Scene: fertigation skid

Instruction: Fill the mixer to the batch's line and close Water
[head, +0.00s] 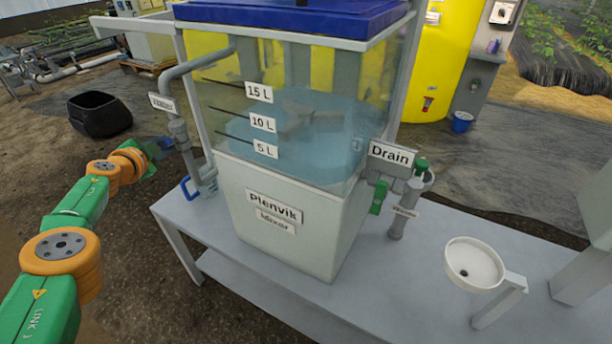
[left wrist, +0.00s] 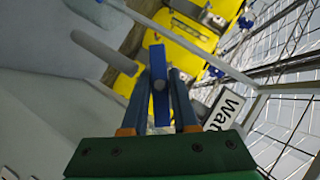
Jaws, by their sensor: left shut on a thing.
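The mixer (head: 285,215) is a clear-sided tank on a grey bench, with 5 L, 10 L and 15 L marks. Pale blue water (head: 300,150) stands in it, around the 10 L mark (head: 263,123); its exact front edge is hard to tell. The Water pipe (head: 176,100) enters from the left, with a Water label (head: 162,102), also seen in the left wrist view (left wrist: 224,108). My left gripper (head: 168,146) is beside this pipe, shut on the blue Water valve handle (left wrist: 159,85). My right gripper is not in view.
The Drain label (head: 391,154) and green-handled valves (head: 378,198) are on the mixer's right. A white basin (head: 473,263) stands at the bench's right. A jug with a blue handle (head: 187,188) is below the Water pipe. A black tub (head: 100,115) is on the ground.

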